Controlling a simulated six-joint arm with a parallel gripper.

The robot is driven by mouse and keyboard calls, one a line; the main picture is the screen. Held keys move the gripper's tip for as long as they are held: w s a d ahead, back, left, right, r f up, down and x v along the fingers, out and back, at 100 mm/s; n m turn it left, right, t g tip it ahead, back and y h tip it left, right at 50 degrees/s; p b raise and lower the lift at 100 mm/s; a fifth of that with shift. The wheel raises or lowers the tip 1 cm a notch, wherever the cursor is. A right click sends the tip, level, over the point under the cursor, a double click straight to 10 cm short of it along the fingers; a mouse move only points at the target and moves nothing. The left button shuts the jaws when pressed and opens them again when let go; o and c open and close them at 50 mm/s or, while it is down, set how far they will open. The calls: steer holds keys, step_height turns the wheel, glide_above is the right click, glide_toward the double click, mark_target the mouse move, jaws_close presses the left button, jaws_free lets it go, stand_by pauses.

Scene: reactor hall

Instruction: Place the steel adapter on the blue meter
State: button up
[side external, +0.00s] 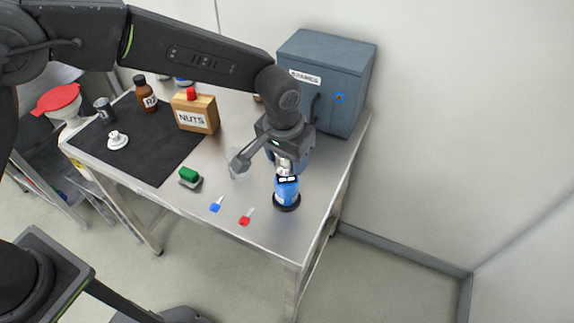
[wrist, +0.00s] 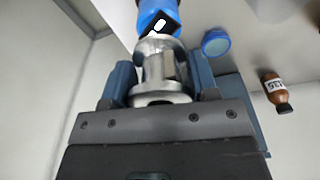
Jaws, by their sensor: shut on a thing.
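The steel adapter (wrist: 158,72) is a shiny flanged metal piece between the two blue fingers of my gripper (wrist: 160,80) in the wrist view. My gripper (side external: 285,160) is shut on it. In the side view a little of the adapter (side external: 283,170) shows below the jaws. The blue meter (side external: 287,192) stands upright on a round black base near the table's right front edge, directly under the adapter. Its blue body and dark display also show beyond the adapter in the wrist view (wrist: 158,12). I cannot tell whether adapter and meter touch.
A blue-grey cabinet (side external: 325,82) stands behind my gripper. A clear glass (side external: 238,165), a green block (side external: 189,176), and blue (side external: 216,206) and red (side external: 246,218) tagged items lie left of the meter.

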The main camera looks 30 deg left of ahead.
mark_target(287, 168)
steer(key=shift+f, duration=1.6)
steer(key=shift+f, duration=0.15)
steer(key=o, duration=1)
